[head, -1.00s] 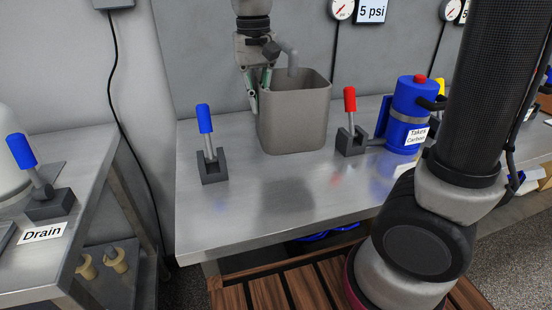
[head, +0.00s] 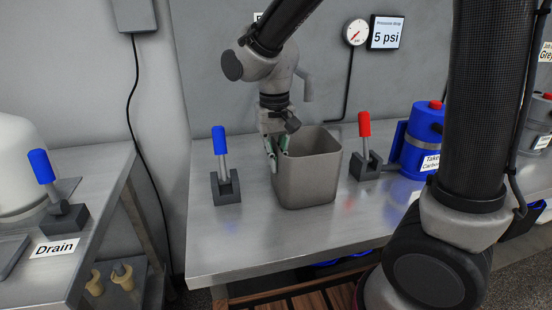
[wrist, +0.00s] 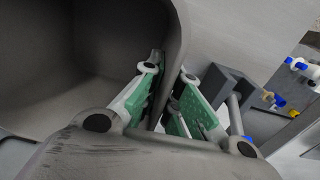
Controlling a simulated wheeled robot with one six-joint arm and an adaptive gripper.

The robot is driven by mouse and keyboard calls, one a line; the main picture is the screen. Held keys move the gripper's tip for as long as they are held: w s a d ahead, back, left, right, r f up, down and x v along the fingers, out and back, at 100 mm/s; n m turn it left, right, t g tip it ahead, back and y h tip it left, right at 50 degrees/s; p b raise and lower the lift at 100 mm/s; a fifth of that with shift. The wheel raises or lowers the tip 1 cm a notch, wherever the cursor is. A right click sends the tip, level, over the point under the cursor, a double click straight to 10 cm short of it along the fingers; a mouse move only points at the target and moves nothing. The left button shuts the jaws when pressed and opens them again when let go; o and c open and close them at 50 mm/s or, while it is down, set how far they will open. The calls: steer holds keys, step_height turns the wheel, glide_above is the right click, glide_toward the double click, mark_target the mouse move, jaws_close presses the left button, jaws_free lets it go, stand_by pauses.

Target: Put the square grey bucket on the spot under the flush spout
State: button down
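The square grey bucket (head: 307,178) is upright at the counter's middle, between a blue-handled lever and a red-handled lever. Its base is on or very near the counter; I cannot tell for sure. My gripper (head: 277,150) is at its left rim. In the wrist view my gripper (wrist: 168,95) has one green-padded finger on the inner side of the bucket wall (wrist: 120,35) and one outside. It appears shut on the wall. The grey bent spout (head: 306,84) shows on the back wall, above and behind the bucket. The spot beneath the bucket is hidden.
The blue-handled lever (head: 223,168) stands close left of the bucket, the red-handled lever (head: 365,147) close right. A blue canister (head: 421,140) is farther right. The counter (head: 260,245) is clear in front. A second bench with a Drain label (head: 55,248) stands left.

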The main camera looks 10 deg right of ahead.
steer(key=shift+f, duration=0.15)
steer(key=c, duration=1.6)
jaws_free()
steer(key=shift+c, duration=0.2)
step_height(320, 180, up, 12)
steer(key=shift+a, duration=0.15)
steer(key=shift+s, duration=0.15)
